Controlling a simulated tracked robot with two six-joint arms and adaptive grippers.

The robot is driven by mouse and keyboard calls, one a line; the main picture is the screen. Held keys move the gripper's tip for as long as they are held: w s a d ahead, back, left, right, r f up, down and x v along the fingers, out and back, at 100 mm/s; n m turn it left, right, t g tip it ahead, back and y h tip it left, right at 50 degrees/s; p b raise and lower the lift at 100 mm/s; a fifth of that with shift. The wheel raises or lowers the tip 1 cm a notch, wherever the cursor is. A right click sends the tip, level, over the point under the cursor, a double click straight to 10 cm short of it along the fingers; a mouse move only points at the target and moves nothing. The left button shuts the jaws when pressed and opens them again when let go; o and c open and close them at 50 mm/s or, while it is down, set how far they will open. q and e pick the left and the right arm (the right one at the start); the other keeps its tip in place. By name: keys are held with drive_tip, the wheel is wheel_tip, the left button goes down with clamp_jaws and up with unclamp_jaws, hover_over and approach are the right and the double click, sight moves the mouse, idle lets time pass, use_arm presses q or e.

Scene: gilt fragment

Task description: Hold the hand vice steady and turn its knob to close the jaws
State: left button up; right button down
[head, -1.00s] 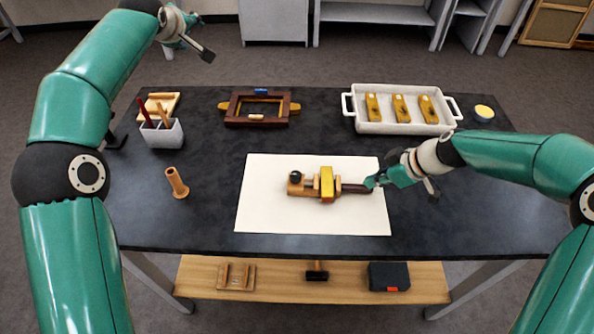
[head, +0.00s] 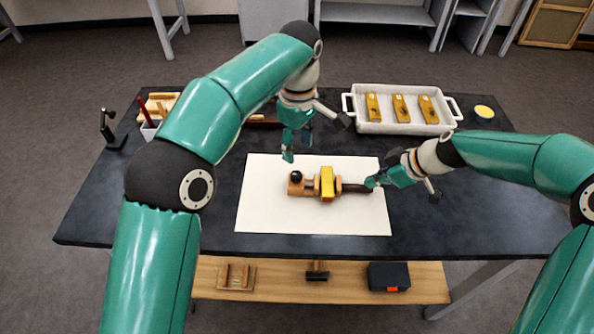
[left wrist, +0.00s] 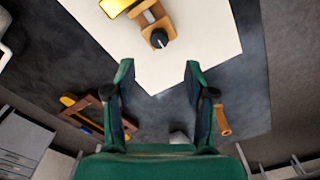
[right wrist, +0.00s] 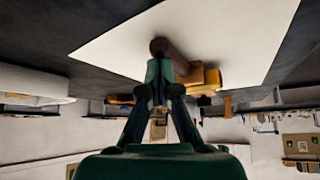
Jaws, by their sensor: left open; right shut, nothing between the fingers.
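The hand vice lies on a white sheet (head: 262,215), with a wooden body (head: 311,191), a yellow piece (head: 327,184) across its middle and a dark handle (head: 354,188) pointing right. Its black knob (head: 296,176) is at the left end and shows in the left wrist view (left wrist: 159,38). My left gripper (head: 298,148) is open and empty, above and just behind the knob. My right gripper (head: 371,182) is shut at the handle's right end. In the right wrist view its fingertips (right wrist: 160,70) meet beside the handle's round end (right wrist: 158,46); contact is unclear.
A white tray (head: 388,128) with several yellow-topped blocks stands at the back right, beside a yellow-topped round tin (head: 484,111). My left arm covers part of the pen cup (head: 149,130) and the back-left frame. The front-right tabletop is clear.

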sight(297, 175)
use_arm(q)
wheel_tip(297, 175, down, 9)
drive_tip(key=shift+f, duration=0.2)
drive_tip(key=shift+c, duration=0.2)
clamp_jaws()
